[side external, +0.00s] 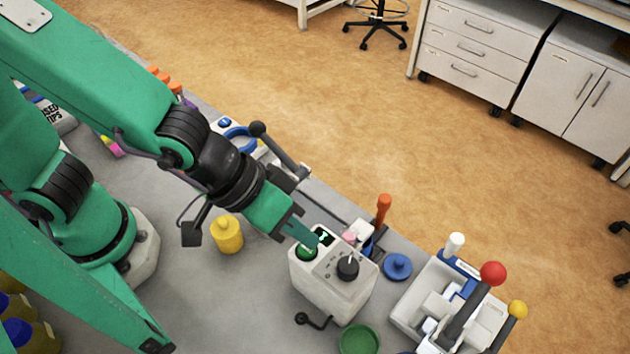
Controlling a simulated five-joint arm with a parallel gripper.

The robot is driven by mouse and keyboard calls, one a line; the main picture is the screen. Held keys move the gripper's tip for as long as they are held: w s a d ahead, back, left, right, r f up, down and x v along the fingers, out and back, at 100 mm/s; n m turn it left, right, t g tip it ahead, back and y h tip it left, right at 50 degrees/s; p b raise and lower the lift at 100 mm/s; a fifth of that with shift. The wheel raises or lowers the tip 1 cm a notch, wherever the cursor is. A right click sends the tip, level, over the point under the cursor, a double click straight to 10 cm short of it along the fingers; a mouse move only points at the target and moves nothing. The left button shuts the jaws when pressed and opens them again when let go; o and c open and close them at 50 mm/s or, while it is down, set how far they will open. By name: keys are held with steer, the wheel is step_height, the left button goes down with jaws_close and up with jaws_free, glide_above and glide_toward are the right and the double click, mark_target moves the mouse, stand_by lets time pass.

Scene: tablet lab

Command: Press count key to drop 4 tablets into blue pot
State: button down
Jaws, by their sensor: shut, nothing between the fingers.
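The tablet counter is a white box (330,295) on the grey bench, with a black knob (348,268), a small dark display (325,237) and a round green key (307,252) on its top. My gripper (313,241) is shut and empty, pointing down to the right. Its tips are right over the green key and the display; I cannot tell whether they touch. A blue piece (369,246), possibly the blue pot, shows partly behind the box, mostly hidden. I cannot see any tablets in it.
A blue lid (397,266) lies right of the box, and a green dish (359,340) in front. An orange-topped handle (383,208) rises behind.

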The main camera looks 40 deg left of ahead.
mark_target(302, 247)
steer(key=shift+r, duration=2.55)
steer(key=w+a+r+t+y, duration=0.1)
steer(key=w+a+r+y, duration=0.15)
steer(key=a, duration=0.55)
steer(key=w+a+r+t+y, duration=0.1)
steer(key=w+a, duration=0.2)
steer(key=a, duration=0.5)
steer(key=s+a+r+n+y, duration=0.1)
steer(key=s+a+y, duration=0.1)
steer(key=a, duration=1.1)
steer(key=shift+s+a+r+g+y, duration=0.25)
steer(key=shift+s+a+g+y, duration=0.1)
steer(key=shift+s, duration=0.35)
stand_by(1.9)
